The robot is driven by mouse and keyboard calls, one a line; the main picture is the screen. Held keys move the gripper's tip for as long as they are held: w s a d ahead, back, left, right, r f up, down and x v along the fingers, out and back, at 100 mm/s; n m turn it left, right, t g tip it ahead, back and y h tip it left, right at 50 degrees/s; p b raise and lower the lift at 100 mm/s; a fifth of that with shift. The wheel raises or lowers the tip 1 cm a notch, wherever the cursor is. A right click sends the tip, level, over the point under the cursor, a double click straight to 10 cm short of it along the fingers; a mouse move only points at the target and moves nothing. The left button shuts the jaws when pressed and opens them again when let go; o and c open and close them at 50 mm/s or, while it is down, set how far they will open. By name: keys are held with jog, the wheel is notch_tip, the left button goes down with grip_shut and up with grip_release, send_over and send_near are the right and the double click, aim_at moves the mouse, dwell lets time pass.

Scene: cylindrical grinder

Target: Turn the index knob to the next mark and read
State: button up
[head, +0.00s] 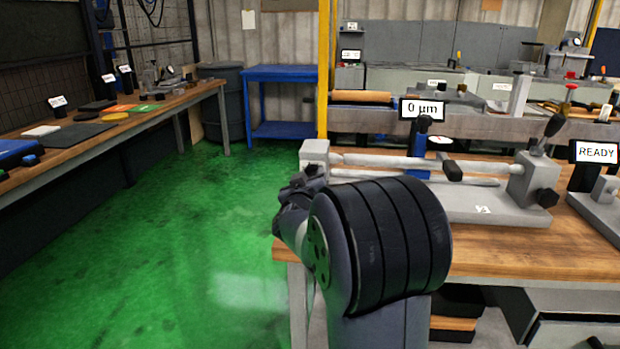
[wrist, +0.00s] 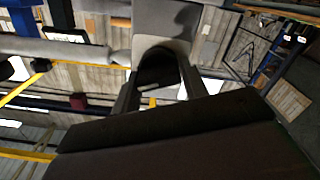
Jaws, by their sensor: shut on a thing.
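The bench fixture (head: 470,203) has a grey left end block (head: 314,152), a shaft held level and a right end block. A display (head: 422,109) above it reads "0 µm". In the wrist view, a dark rounded knob (wrist: 155,66) sits against a grey block (wrist: 168,20). My gripper (wrist: 158,88) has one finger on each side of this knob and is shut on it. In the head view my gripper (head: 297,190) is at the left end block, partly hidden by my arm. The knob's marks cannot be made out.
A "READY" sign (head: 596,152) stands on the wooden bench (head: 530,255) at the right. A black lever (head: 553,126) rises from the right end block. Green floor (head: 190,230) is clear left of my arm. A side bench (head: 110,135) runs along the left.

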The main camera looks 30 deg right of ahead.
jog(key=c, duration=0.3)
jog(key=shift+m+p, duration=0.3)
jog(key=shift+p, duration=0.05)
jog(key=o, duration=0.9)
jog(key=p+v, duration=0.1)
jog(key=v, duration=1)
jog(key=shift+w, duration=0.1)
